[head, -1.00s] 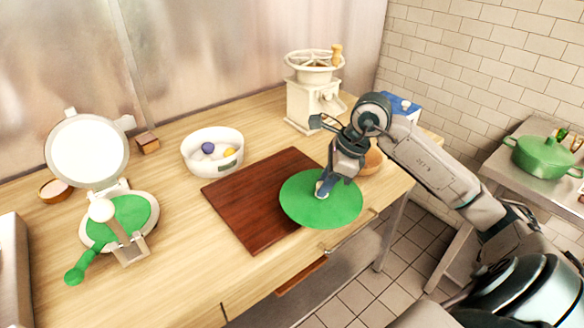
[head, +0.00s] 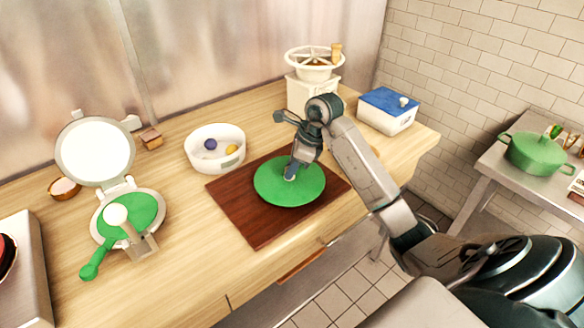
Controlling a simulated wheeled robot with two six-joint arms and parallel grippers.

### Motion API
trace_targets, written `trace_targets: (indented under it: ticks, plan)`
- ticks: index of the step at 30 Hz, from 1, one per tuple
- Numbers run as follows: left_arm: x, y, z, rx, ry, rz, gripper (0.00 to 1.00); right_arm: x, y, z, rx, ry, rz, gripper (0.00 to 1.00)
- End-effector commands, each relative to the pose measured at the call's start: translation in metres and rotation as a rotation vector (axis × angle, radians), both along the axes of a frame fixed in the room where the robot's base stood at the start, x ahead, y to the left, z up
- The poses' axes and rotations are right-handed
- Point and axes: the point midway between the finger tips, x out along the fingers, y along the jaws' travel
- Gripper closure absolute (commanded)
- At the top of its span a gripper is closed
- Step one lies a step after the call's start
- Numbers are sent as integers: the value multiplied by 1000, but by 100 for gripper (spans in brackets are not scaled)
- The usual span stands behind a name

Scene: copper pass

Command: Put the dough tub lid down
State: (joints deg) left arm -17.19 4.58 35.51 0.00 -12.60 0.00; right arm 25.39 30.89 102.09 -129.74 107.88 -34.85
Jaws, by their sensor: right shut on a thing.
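The dough tub lid is a round green disc (head: 289,192) in the head view, over the dark brown wooden board (head: 252,233). My right gripper (head: 291,172) is shut on the lid's middle from above. I cannot tell whether the lid touches the board or hangs just above it. The white dough tub (head: 214,163) stands open at the left of the board, with a purple ball and a yellow ball in it. My left gripper does not show.
A tortilla press (head: 127,220) with a green handle stands open at the left. A grain mill (head: 312,88) and a blue-lidded white box (head: 388,111) stand at the back. A green pot (head: 540,153) is on the side table.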

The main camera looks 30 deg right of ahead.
Motion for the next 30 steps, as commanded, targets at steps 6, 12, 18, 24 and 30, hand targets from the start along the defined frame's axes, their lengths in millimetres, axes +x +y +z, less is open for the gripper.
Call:
trace_targets:
  ticks: [6, 12, 18, 24, 30]
  plan:
    - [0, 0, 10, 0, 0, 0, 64, 0, 0, -17, 0, 0, 0, 98]
    - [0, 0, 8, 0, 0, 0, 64, 0, 0, -19, 1, -1, 0, 98]
    - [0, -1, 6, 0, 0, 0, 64, 0, 0, -20, 1, -1, 0, 54]
    - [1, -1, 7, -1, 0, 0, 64, 0, 0, -20, 1, -1, 0, 54]
    - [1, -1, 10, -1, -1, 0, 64, 0, -1, -14, 0, -1, 0, 54]
